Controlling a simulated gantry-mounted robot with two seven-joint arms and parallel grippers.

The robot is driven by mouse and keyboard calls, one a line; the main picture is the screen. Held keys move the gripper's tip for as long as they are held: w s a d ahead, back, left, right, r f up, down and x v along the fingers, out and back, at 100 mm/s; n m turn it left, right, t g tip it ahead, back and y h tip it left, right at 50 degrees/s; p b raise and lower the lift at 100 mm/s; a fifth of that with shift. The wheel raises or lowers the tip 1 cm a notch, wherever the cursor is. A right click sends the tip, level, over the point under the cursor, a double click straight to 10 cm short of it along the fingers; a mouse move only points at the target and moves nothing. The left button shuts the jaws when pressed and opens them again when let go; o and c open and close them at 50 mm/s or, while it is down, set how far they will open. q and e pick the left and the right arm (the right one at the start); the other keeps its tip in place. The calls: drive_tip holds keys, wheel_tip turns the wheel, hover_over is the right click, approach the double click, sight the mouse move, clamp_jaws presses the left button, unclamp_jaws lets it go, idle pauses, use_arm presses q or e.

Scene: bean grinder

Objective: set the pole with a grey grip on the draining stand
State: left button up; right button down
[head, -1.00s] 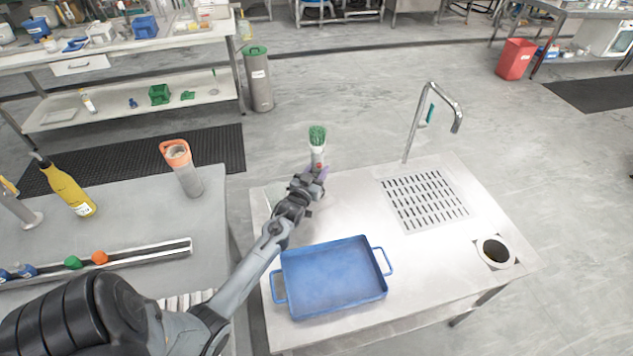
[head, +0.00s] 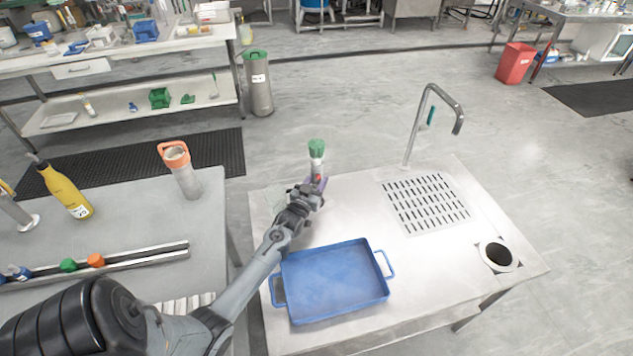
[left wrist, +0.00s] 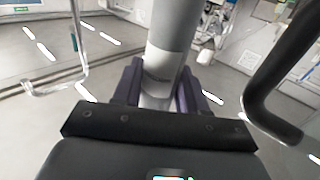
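My left gripper (head: 318,181) is above the far left corner of the steel table, its purple fingers around an upright object with a green top (head: 317,147) and a pale body. In the left wrist view the fingers (left wrist: 160,88) press on both sides of this object, which shows as a light grey cylinder (left wrist: 170,35); this looks like the pole with the grey grip. Its lower end is hidden. The slotted draining area (head: 427,203) is set in the steel table, right of the gripper, and is bare. My right gripper is not in view.
A blue tray (head: 335,283) lies on the steel table, below my left forearm. A curved tap (head: 415,125) rises behind the slots; a round hole (head: 497,254) is at right. A grey table at left holds an orange-topped bottle (head: 184,172) and a yellow bottle (head: 66,190).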

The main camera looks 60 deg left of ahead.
sight(314, 184)
use_arm(q)
drive_tip(key=o, duration=0.4)
drive_tip(key=shift+r, duration=0.2)
drive_tip(key=shift+s+d+r+p, duration=0.1)
drive_tip(key=shift+s+d+p, duration=0.05)
drive_tip(key=shift+p, duration=0.3)
drive_tip(key=p+v, duration=0.4)
drive_tip(key=v, duration=0.1)
drive_tip(key=shift+s+d, duration=0.1)
drive_tip(key=shift+s, duration=0.15)
drive_tip(key=shift+p+v, duration=0.5)
drive_tip(key=shift+v, duration=0.35)
drive_tip(key=shift+w, duration=0.1)
